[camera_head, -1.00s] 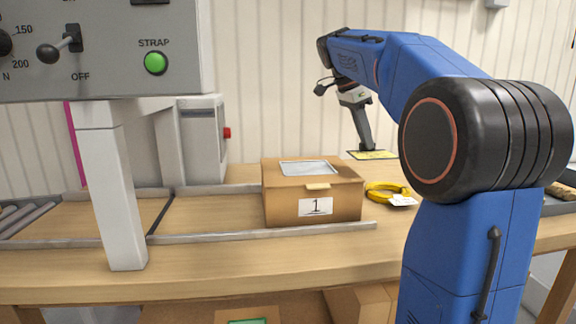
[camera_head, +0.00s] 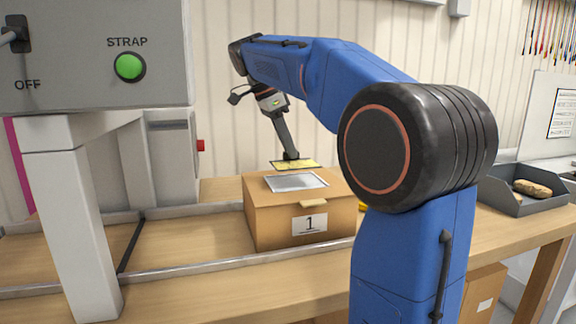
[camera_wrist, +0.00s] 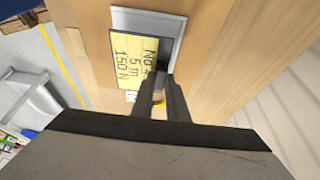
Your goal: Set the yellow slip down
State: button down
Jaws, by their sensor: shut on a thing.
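The yellow slip (camera_head: 296,164) is held flat by my gripper (camera_head: 291,156), a little above the back of the cardboard box marked 1 (camera_head: 270,216). In the wrist view the slip (camera_wrist: 134,62) shows printed text reading "No", "5 m" and "150 N", and my gripper's fingers (camera_wrist: 160,92) are shut on its edge. A grey-framed pouch or plate (camera_head: 296,181) lies on top of the box. In the wrist view the slip covers part of this grey-framed area (camera_wrist: 150,20).
The strapping machine with a green STRAP button (camera_head: 130,67) stands at the left. A grey tray (camera_head: 518,199) with a brown item is at the right. Low metal rails (camera_head: 190,271) edge the box's lane. A yellow thing is mostly hidden behind my arm.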

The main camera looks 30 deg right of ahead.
aim_at(288, 160)
jog(key=shift+f, duration=2.35)
jog(key=shift+f, duration=0.1)
jog(key=c, duration=1.7)
grip_release()
jog(key=shift+c, duration=0.2)
jog(key=v, duration=1.2)
